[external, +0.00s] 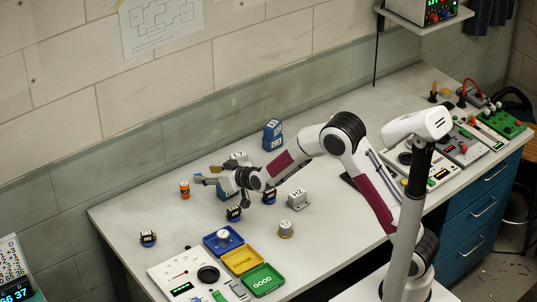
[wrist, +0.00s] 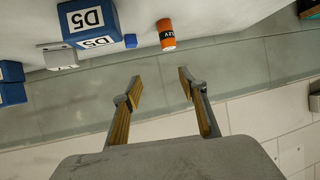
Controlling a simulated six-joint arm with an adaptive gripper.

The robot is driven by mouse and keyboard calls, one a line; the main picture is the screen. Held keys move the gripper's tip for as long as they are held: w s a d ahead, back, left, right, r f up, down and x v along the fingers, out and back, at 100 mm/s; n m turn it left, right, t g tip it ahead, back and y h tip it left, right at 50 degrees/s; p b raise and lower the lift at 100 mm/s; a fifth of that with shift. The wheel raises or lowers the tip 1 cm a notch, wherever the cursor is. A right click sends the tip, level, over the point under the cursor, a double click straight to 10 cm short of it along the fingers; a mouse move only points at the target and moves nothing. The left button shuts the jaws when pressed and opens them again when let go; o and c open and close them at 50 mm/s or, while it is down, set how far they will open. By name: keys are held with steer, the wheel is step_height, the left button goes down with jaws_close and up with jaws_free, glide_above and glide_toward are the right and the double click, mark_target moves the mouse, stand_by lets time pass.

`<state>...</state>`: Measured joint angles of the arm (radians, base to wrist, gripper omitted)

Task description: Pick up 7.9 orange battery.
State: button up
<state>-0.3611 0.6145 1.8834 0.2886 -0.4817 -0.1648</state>
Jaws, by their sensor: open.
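The orange battery (external: 185,189) is a small orange cylinder with a dark end, standing near the back left of the bench. In the wrist view it (wrist: 167,35) shows above the gap between my fingers, with dark lettering on its side that I cannot fully read. My gripper (external: 203,178) is just to the right of the battery in the external view and apart from it. In the wrist view my gripper (wrist: 158,85) is open, with its two fingers spread and nothing between them.
A blue block marked D5 (wrist: 88,22) is beside the battery. Another blue block (external: 272,135) stands at the back. Blue, yellow and green trays (external: 264,279) lie in front. The wall (external: 150,160) is close behind.

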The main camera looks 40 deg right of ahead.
mark_target(186, 185)
steer(key=shift+t, duration=0.4)
steer(key=shift+w+a+f, duration=0.35)
steer(key=shift+a+f, duration=0.05)
steer(key=shift+f, duration=0.35)
steer(key=shift+w+a+f, duration=0.3)
steer(key=shift+a+f, duration=0.1)
steer(key=shift+f, duration=0.35)
steer(key=shift+w+a+f, duration=0.35)
steer(key=shift+a+f, duration=0.05)
steer(key=shift+f, duration=0.35)
steer(key=shift+x, duration=1.3)
steer(key=shift+w+a+f, duration=0.3)
steer(key=shift+w+f, duration=0.05)
steer(key=shift+w, duration=0.25)
steer(key=shift+w+a+f, duration=0.3)
steer(key=shift+w+f, duration=0.05)
steer(key=shift+w, duration=0.2)
steer(key=shift+x, duration=1.2)
